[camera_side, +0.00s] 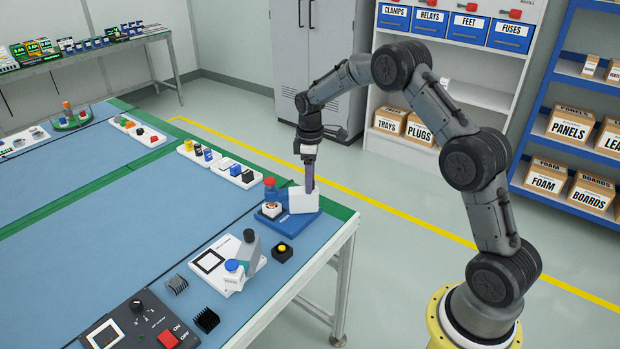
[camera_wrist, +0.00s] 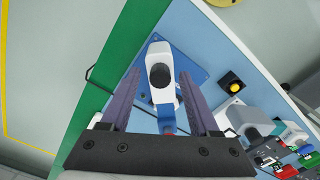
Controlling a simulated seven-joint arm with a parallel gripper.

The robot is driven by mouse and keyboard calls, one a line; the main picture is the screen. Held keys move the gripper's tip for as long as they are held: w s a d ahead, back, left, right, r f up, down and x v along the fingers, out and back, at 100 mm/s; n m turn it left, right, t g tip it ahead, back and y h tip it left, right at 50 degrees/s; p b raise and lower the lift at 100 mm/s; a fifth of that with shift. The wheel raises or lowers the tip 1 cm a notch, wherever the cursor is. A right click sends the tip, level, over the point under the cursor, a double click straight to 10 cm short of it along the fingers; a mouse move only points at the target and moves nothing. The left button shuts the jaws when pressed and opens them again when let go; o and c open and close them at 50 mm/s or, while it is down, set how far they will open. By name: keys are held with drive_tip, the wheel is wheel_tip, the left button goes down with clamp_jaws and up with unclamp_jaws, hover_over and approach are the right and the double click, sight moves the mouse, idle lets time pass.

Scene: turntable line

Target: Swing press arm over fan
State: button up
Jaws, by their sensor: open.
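The press stands on a blue base plate (camera_side: 297,224) at the table's far right corner. Its press arm, with a white block (camera_side: 304,200), sits at the right of the plate. In the wrist view the press arm (camera_wrist: 158,102) is white with a black round cap, and blue and red parts behind. A small white square piece with an orange and dark centre, apparently the fan (camera_side: 271,209), is on the plate's left side, beside the white block. My gripper (camera_side: 309,188) points down at the white block, open, its fingers either side of the arm; contact is unclear.
A black box with a yellow button (camera_side: 283,251) is near the table's front edge. White parts trays (camera_side: 234,173) line the back edge.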

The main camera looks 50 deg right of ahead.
wheel_tip(320, 180, up, 14)
idle(0.6)
